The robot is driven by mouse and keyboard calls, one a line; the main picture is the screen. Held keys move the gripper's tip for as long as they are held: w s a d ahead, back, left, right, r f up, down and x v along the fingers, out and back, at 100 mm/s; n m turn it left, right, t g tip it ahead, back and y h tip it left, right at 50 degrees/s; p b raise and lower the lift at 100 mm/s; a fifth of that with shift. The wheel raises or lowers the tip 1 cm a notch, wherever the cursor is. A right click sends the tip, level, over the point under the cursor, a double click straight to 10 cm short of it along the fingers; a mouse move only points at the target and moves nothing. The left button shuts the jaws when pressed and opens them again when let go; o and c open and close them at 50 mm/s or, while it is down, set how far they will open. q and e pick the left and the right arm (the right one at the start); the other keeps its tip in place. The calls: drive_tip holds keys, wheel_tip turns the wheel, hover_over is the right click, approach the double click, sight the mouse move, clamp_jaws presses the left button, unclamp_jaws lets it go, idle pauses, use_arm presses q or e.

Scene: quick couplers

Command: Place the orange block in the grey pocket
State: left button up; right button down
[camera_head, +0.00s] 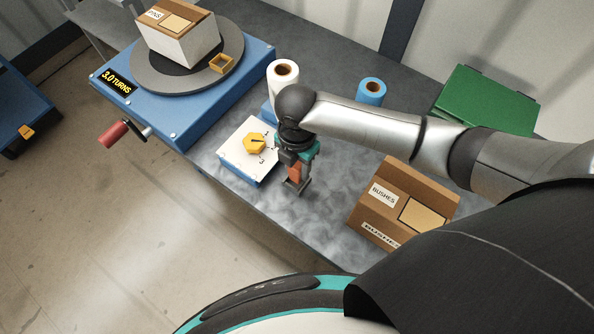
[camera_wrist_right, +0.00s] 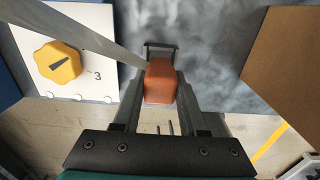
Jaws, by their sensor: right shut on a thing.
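The orange block (camera_wrist_right: 160,82) is held between the fingers of my right gripper (camera_wrist_right: 160,75); in the head view this gripper (camera_head: 296,183) is over the grey table, right of the white dial panel. The block (camera_head: 294,172) shows there as a small orange patch, partly covered by the fingers. A small dark grey frame shows just past the block in the wrist view; I cannot tell whether it is the fingertips or the grey pocket. I cannot make out the grey pocket elsewhere. My left gripper is not in view.
The white panel (camera_head: 237,160) with a yellow knob (camera_head: 254,143) stands close left of the gripper. A BUSHES carton (camera_head: 375,222) is at the right. A blue turntable unit (camera_head: 160,112) with a red crank (camera_head: 112,134), two rolls and a green box (camera_head: 487,101) stand around.

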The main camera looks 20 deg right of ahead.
sight(297, 165)
drive_tip(key=shift+f, duration=1.3)
drive_tip(key=shift+f, duration=0.15)
drive_tip(key=shift+c, duration=2.2)
unclamp_jaws()
wheel_tip(297, 165, up, 12)
drive_tip(key=shift+r+p, duration=0.2)
drive_tip(key=shift+p, duration=0.9)
drive_tip(key=shift+s, duration=0.1)
